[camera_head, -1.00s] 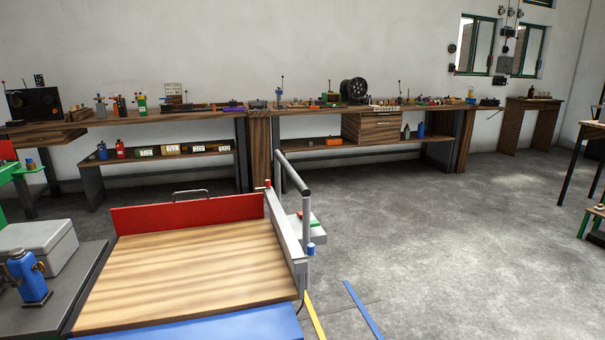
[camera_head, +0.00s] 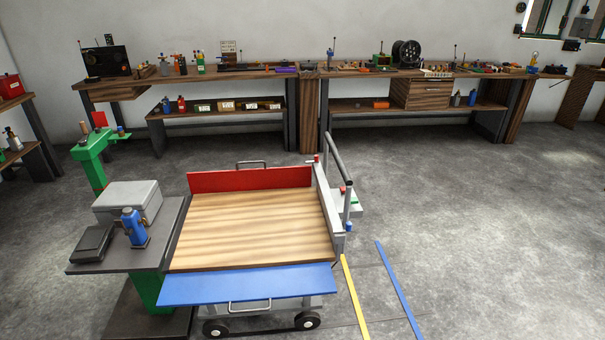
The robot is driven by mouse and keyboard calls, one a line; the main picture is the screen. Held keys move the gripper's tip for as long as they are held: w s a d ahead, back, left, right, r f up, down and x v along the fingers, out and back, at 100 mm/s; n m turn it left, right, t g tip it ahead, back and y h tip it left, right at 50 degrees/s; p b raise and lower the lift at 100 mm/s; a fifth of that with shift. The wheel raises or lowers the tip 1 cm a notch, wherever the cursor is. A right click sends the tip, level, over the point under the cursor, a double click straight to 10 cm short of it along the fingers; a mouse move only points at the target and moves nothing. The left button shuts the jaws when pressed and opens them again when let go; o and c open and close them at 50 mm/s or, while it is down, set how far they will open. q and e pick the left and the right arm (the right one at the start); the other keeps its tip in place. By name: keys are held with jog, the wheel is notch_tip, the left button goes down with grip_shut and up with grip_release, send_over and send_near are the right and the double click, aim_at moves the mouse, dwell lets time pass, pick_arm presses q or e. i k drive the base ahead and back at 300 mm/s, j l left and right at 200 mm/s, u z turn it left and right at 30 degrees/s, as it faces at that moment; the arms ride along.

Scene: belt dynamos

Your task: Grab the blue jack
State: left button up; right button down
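A blue jack (camera_head: 134,226) stands upright on the dark grey top of a green-legged stand (camera_head: 107,257) at the lower left. It is near the right edge of that top, in front of a light grey box and beside a flat black case. Another blue bottle-shaped thing (camera_head: 471,97) stands on the lower shelf of the back bench at the right; it is too small to tell what it is. Neither of my grippers shows in the head view.
A wooden-topped cart (camera_head: 255,228) with a red back panel, blue front flap and wheels stands right of the jack. A grey box (camera_head: 128,201) and black case (camera_head: 92,243) share the stand. A green post (camera_head: 93,158) is behind. The floor (camera_head: 470,220) at right is clear.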

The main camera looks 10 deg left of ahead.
aim_at(138, 237)
jog(key=u, duration=1.5)
jog(key=z, duration=0.5)
jog(key=i+j+z, duration=0.2)
jog(key=z, duration=0.15)
jog(key=i+j+z, duration=0.15)
jog(key=z, duration=0.2)
jog(key=i+j+z, duration=0.1)
jog(key=j+z, duration=0.3)
jog(key=i+j+z, duration=0.2)
jog(key=j, duration=0.3)
jog(key=j+z, duration=0.2)
jog(key=j, duration=0.3)
jog(key=i+j, duration=0.1)
jog(key=j, duration=0.85)
jog(key=i+j+z, duration=0.1)
jog(key=j, duration=0.85)
